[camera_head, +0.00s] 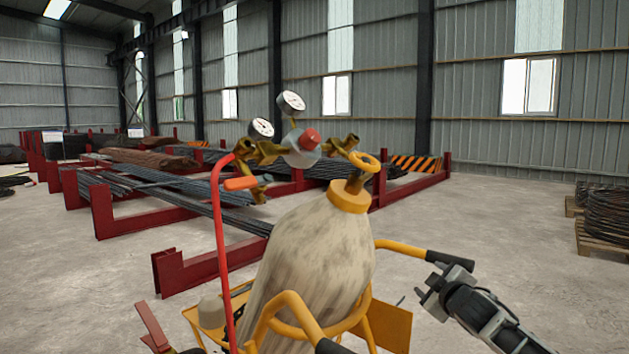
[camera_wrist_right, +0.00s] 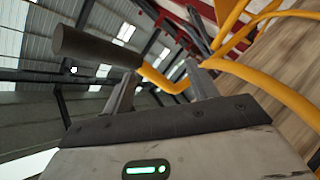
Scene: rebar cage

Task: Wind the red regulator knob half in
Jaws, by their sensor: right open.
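The red regulator knob (camera_head: 309,139) sits on the brass and grey regulator at the top of a worn pale gas cylinder (camera_head: 318,255). Two round white gauges (camera_head: 291,101) stand above the regulator, one higher than the other. My right gripper (camera_head: 432,284) is open and empty, low and to the right of the cylinder, well away from the knob. It is close to the black grip (camera_head: 450,260) of the cart's handle. In the right wrist view the open fingers (camera_wrist_right: 160,92) show, with the dark grip (camera_wrist_right: 95,45) beyond them. My left gripper is not in view.
A yellow cart (camera_head: 400,247) with black-ended handles carries the cylinder. A red hose (camera_head: 221,250) hangs from the regulator's left. Red racks (camera_head: 190,270) with steel bars stand behind. Coiled wire (camera_head: 608,212) lies on pallets at right. The floor right of the cart is clear.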

